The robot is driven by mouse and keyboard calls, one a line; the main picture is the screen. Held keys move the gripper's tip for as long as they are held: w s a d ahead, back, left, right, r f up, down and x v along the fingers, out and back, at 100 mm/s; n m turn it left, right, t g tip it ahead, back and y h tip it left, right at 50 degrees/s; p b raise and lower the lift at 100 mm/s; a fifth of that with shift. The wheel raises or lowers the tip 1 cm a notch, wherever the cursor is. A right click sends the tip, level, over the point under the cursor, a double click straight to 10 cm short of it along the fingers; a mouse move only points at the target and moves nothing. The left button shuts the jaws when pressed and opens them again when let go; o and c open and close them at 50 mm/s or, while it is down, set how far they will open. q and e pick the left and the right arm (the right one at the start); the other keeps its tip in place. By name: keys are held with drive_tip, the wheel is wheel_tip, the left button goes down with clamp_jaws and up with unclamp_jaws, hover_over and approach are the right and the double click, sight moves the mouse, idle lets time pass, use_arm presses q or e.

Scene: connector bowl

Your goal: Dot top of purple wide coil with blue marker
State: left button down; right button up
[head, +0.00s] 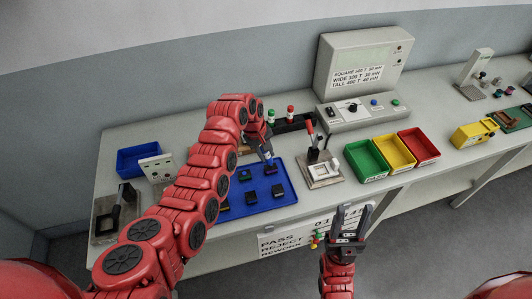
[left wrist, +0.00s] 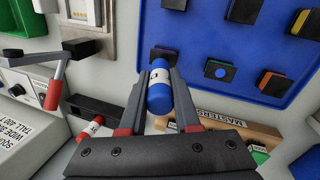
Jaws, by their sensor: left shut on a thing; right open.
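The blue marker (left wrist: 160,95) is clamped between the fingers of my left gripper (left wrist: 164,72), its blue end toward the camera. In the head view my left gripper (head: 266,146) hangs over the back of the blue tray (head: 236,183), with the marker's tip end pointing down. Several dark coils sit on the tray, among them one (head: 278,190) at the right and one (head: 245,175) with a greenish top. My right gripper (head: 350,218) is open and empty before the table front.
A black marker rack (head: 296,123) holds green- and red-capped markers behind the tray. A lever press (head: 323,170) stands right of the tray, then green (head: 366,161), yellow (head: 394,151) and red bins (head: 419,146). A wooden MASTERS block (left wrist: 215,120) lies near the tray.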

use_arm(q)
drive_tip(key=shift+f, duration=0.45)
drive_tip(key=shift+s+f+b, duration=0.1)
drive_tip(key=shift+b, duration=0.35)
idle(1.1)
drive_tip(key=shift+d+p+v, duration=0.25)
drive_tip(key=shift+p+v, duration=0.15)
drive_tip(key=shift+v, duration=0.7)
drive_tip(key=shift+d+v, duration=0.25)
drive_tip(key=shift+v, duration=0.9)
drive_tip(key=shift+w+r+p, duration=0.2)
drive_tip(key=shift+r+p, duration=0.25)
drive_tip(key=shift+r, duration=0.95)
